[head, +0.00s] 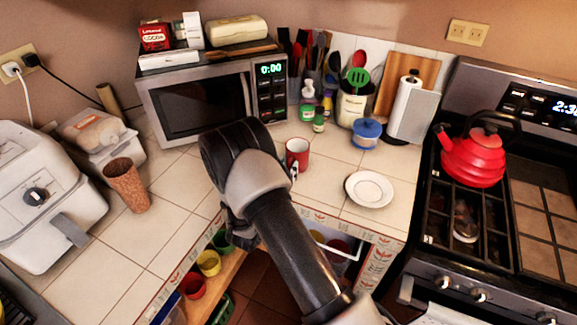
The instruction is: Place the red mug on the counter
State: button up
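A red mug (297,148) with a pale inside appears upright over the tiled counter (322,180), right of my arm and in front of the microwave. Its lower left part is partly covered. A small part of my gripper (293,171) shows at the mug's lower left, by the edge of my arm. The rest of the gripper is hidden behind my arm. I cannot tell whether its fingers are closed on the mug, nor whether the mug's base touches the counter. Another red cup (193,286) sits on the wooden shelf below the counter.
A white plate (369,189) and a blue lidded pot (366,133) stand right of the mug. The microwave (205,98) is behind. A brown tumbler (126,185) stands left. Yellow (208,263) and green (222,240) cups sit below. The stove (480,220) holds a red kettle (474,158).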

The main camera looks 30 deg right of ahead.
jog(key=p+v, duration=0.1)
jog(key=v, duration=0.9)
jog(key=w+a+r+y, duration=0.6)
jog(key=w+r+y, duration=0.1)
jog(key=r+y, duration=0.15)
jog(key=s+a+r+n+y, duration=0.35)
jog(key=a+r+y, duration=0.2)
jog(key=r, duration=0.35)
jog(key=s+a+r+n+g+y, duration=0.2)
jog(key=s+r+n+g, duration=0.3)
jog(key=s, duration=0.6)
jog(key=s+d+n+h, duration=0.1)
jog(key=s+d, duration=0.2)
jog(key=s, duration=0.7)
jog(key=s+d+r+n+g, duration=0.1)
jog(key=s+d, duration=0.1)
jog(key=s, duration=0.8)
jog(key=shift+s+d+r+h, duration=0.2)
jog(key=shift+d+r+h, duration=0.05)
jog(key=shift+d+h, duration=0.15)
